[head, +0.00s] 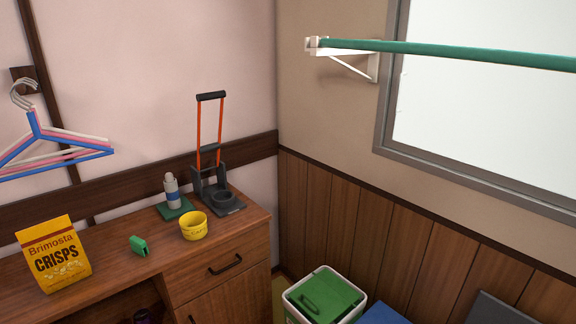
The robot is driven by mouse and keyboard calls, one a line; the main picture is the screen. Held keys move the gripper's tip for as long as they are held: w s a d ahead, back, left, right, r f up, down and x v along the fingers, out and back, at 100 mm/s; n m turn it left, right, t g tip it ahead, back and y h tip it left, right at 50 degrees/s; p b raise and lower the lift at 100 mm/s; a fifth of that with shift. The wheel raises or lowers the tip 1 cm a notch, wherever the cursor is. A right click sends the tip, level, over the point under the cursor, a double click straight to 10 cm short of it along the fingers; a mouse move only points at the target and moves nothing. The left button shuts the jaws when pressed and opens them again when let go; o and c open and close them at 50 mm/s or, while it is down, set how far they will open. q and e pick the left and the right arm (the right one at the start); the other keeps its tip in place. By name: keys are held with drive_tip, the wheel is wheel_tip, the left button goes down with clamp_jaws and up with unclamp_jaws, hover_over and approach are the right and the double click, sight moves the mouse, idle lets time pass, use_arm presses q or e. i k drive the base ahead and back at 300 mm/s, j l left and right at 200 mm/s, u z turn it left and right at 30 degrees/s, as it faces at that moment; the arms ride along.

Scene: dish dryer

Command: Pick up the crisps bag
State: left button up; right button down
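The crisps bag (54,254) is yellow and orange with "Brimosta CRISPS" printed on its front. It stands upright on the left part of the wooden desk top (115,278) in the head view, its front turned toward me. Neither of my grippers shows in the head view.
On the desk, right of the bag, are a small green object (139,245), a yellow bowl (193,226), a grey bottle (172,191) on a green base and a black stand with orange handles (217,190). Hangers (50,145) hang above. A green-lidded bin (325,295) stands right.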

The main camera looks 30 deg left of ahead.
sight(55, 254)
drive_tip(key=u, duration=2.55)
drive_tip(key=i+j, duration=0.7)
drive_tip(key=i, duration=0.25)
